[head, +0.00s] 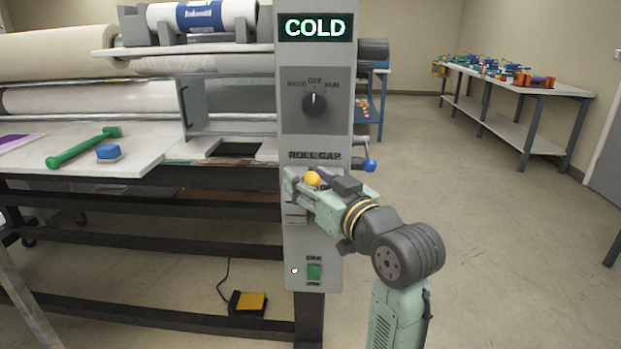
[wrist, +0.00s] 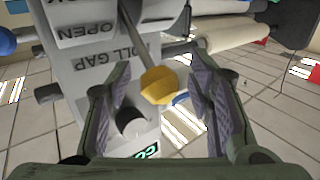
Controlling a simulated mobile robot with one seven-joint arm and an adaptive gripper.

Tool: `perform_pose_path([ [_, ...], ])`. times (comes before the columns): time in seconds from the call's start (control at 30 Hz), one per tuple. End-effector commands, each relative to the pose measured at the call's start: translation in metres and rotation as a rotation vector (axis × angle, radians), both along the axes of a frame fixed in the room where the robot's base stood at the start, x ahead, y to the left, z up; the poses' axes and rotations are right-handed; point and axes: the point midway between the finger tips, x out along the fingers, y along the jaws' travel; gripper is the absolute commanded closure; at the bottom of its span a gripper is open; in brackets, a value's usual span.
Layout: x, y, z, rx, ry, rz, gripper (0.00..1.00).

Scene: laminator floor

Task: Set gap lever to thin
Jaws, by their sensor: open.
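The gap lever ends in a yellow-orange knob (head: 313,178) on the front of the grey control column, just below the "ROLL GAP" label (head: 314,156). My gripper (head: 297,188) is at the column face around the knob, hiding most of the lever and its scale. In the wrist view the knob (wrist: 158,86) sits between the two open fingers (wrist: 157,74), with gaps visible on both sides. The lever's thin rod (wrist: 132,40) runs from the knob up toward the panel. An "OPEN" label (wrist: 88,33) shows upside down; the thin mark is not visible.
A crank with a blue ball (head: 369,165) projects right of the column. Above are a black rotary knob (head: 314,104) and a "COLD" display (head: 315,28); below is a green switch (head: 314,271). A table with a green-handled tool (head: 84,147) stands left. Floor at right is open.

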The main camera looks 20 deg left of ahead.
Motion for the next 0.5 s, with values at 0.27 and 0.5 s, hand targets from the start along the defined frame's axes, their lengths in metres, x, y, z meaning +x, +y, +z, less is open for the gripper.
perform_pose_path([
  [0.27,0.0000,-0.0003,-0.0002,0.000,0.000,0.000,0.59],
  [0.5,0.0000,-0.0004,-0.0002,0.000,0.000,0.000,0.75],
])
